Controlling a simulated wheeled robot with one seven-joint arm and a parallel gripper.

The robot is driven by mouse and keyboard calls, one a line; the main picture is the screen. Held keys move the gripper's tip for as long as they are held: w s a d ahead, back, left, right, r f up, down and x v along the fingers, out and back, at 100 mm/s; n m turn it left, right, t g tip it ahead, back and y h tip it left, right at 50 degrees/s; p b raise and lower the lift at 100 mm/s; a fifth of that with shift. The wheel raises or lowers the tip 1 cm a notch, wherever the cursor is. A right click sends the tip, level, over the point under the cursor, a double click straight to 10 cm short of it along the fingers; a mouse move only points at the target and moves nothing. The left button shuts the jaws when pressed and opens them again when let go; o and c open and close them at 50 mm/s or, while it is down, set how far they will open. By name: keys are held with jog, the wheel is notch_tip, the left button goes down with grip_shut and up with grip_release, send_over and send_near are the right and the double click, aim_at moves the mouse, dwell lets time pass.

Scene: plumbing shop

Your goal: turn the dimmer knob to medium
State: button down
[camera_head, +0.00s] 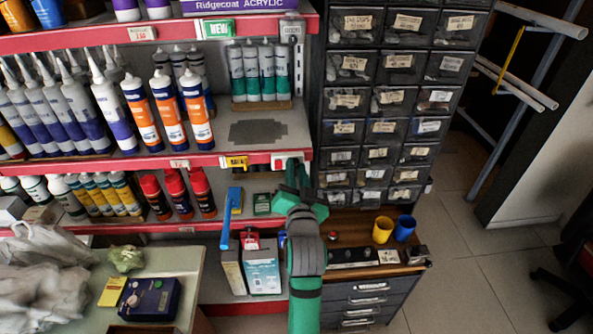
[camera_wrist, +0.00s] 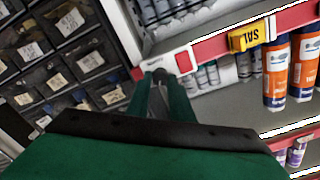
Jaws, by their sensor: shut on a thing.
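The dimmer is a small white plate (camera_head: 279,159) on the front edge of the middle red shelf, at its right end. My gripper (camera_head: 296,166) reaches up to this plate from below, and the green fingers cover part of it. In the wrist view the white plate (camera_wrist: 150,66) sits at the shelf corner, with my gripper (camera_wrist: 161,78) at its lower edge. The fingertips are closed together on the small dark knob, which is mostly hidden between them. The knob's pointer and any setting marks cannot be read.
A yellow tag (camera_head: 235,162) hangs on the shelf edge left of the plate. Orange and white tubes (camera_head: 170,112) stand on that shelf. A dark drawer cabinet (camera_head: 380,100) stands close on the right. Yellow (camera_head: 382,231) and blue (camera_head: 404,228) cups stand on the counter below.

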jog(key=m, duration=0.5)
jog(key=shift+m, duration=0.3)
jog(key=m, duration=0.5)
jog(key=shift+f, duration=0.1)
jog(key=shift+m, duration=0.4)
jog(key=c, duration=1.9)
grip_release()
jog(key=shift+o, duration=0.2)
jog(key=shift+s, duration=0.15)
jog(key=s, duration=1)
jog(key=shift+s, duration=0.35)
